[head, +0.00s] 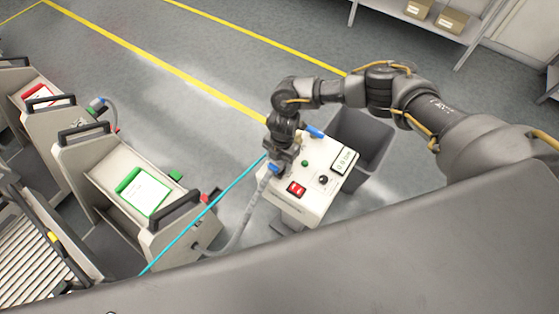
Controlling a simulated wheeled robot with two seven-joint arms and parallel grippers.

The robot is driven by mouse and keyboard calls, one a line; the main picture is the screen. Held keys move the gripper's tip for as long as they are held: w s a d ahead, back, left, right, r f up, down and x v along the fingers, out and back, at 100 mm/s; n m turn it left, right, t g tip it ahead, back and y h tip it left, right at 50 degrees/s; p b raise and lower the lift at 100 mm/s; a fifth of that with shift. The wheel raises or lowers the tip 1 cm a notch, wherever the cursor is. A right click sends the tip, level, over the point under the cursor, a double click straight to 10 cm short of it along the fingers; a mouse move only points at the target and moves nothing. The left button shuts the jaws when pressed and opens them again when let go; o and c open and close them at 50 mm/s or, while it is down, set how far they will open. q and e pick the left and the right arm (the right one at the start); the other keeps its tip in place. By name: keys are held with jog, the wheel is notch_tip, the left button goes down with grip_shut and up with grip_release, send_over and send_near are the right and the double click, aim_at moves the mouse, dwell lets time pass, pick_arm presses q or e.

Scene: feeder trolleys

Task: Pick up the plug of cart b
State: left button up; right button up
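A plug (273,170) with a blue end is at the left edge of a white box (316,198). Its grey cable (243,225) hangs down and runs left to the cart with the green-framed sheet (108,160). No cart letter is readable, so I cannot tell which is cart b. My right gripper (279,160) points down at the plug, at the box's left edge. Its fingers are small and partly hidden, and I cannot tell whether they grip the plug. My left gripper is not in view.
The box has a red switch (297,188), a knob and a display. A grey bin (362,142) stands behind it. A cyan line (205,213) crosses the near cart. Floor beyond is clear.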

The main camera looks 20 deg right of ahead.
jog(key=c, duration=1.1)
jog(key=shift+c, duration=0.2)
jog(key=shift+w+r+b, duration=0.15)
jog(key=shift+r+b, duration=0.55)
jog(key=shift+r, duration=0.15)
jog(key=s+a+r+b, duration=0.1)
jog(key=s+a+r, duration=0.2)
jog(key=s+r, duration=0.2)
jog(key=s+a+r+b, duration=0.1)
jog(key=s+a+r, duration=0.2)
jog(key=s+r, duration=0.3)
jog(key=shift+s+a+r+b, duration=0.25)
jog(key=shift+s+b, duration=0.15)
jog(key=shift+s, duration=0.45)
jog(key=shift+r, duration=0.1)
jog(key=shift+r+p, duration=1.35)
jog(key=shift+p, duration=0.1)
